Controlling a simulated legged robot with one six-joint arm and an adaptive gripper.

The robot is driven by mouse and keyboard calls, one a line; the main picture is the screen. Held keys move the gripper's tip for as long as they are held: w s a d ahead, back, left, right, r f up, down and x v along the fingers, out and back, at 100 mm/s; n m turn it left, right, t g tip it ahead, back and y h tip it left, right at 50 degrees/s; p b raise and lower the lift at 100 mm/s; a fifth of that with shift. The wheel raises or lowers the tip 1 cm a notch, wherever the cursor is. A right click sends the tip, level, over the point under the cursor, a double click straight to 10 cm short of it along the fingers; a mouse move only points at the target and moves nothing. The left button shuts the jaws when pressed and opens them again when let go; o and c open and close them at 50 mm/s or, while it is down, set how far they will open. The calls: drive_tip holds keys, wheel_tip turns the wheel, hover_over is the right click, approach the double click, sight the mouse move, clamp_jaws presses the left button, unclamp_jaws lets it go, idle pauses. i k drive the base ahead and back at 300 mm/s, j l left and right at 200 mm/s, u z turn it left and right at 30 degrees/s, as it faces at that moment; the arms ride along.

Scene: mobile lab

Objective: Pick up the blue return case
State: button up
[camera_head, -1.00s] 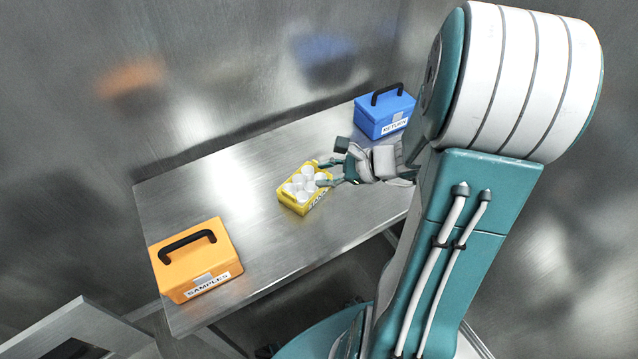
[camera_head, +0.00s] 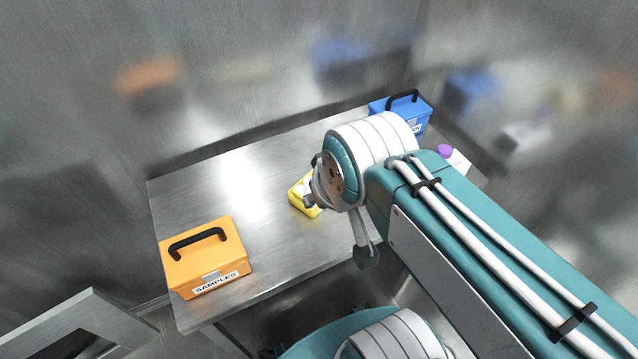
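The blue return case (camera_head: 419,123), with a black handle on top and a white label on its front, stands upright at the table's far right corner. My arm's white-ringed joint covers its lower left part. My gripper (camera_head: 338,228) is mostly hidden by that same joint. Only a few grey and teal parts show, near the yellow rack and above the table's front edge, to the left of and nearer than the blue case. I cannot tell its opening. It is apart from the case's handle.
The orange samples case (camera_head: 205,262) stands at the table's near left. A yellow rack (camera_head: 300,201) sits mid-table, partly covered by my arm. A purple-topped item (camera_head: 445,151) and a white item (camera_head: 458,162) show at the right.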

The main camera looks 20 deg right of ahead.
sight(408, 105)
drive_tip(key=i+l+z, duration=0.1)
drive_tip(key=l+z, duration=0.15)
drive_tip(key=i+l+z, duration=0.2)
drive_tip(key=l, duration=0.3)
drive_tip(key=l+z, duration=0.25)
drive_tip(key=i+l, duration=0.05)
drive_tip(key=l, duration=0.05)
